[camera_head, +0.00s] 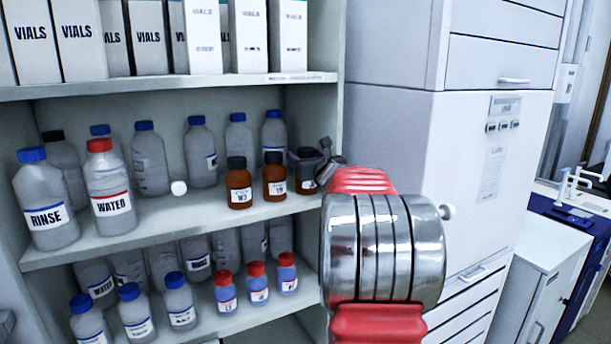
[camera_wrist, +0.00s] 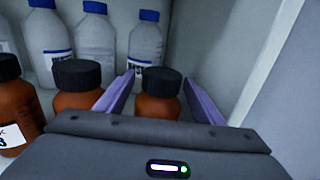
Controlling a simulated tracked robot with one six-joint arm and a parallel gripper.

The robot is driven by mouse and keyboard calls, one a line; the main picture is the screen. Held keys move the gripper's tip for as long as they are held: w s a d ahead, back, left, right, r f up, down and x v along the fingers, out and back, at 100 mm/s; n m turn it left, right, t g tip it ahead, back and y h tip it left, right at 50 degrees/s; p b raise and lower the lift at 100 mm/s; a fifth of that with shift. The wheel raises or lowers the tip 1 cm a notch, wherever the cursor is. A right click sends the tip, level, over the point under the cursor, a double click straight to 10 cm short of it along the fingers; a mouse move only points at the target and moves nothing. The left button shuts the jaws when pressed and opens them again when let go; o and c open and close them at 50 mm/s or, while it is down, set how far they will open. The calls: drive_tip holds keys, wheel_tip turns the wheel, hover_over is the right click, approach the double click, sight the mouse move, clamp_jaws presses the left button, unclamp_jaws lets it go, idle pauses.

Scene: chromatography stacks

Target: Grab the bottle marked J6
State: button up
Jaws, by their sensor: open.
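Three brown bottles with black caps stand in a row on the middle shelf: a left one (camera_head: 239,188), a middle one (camera_head: 274,182) and a right one (camera_head: 306,184). Their small white labels are too small to read surely, so I cannot tell which is J6. My gripper (camera_head: 307,156) is at the right bottle, hiding its cap in the head view. In the wrist view my open gripper (camera_wrist: 160,78) has its purple fingers on either side of the right bottle (camera_wrist: 158,104), with visible gaps. The middle bottle (camera_wrist: 77,90) is just left of the left finger.
Clear bottles with blue caps (camera_wrist: 147,43) stand behind the brown ones. The shelf's side wall (camera_wrist: 230,45) is close right of my gripper. A WATER bottle (camera_head: 108,190) and a RINSE bottle (camera_head: 45,200) stand left. Red-capped blue bottles (camera_head: 258,285) are below; VIALS boxes (camera_head: 205,35) above.

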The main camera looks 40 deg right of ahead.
drive_tip(key=shift+c, duration=0.5)
drive_tip(key=shift+f, duration=0.1)
clamp_jaws()
idle(0.3)
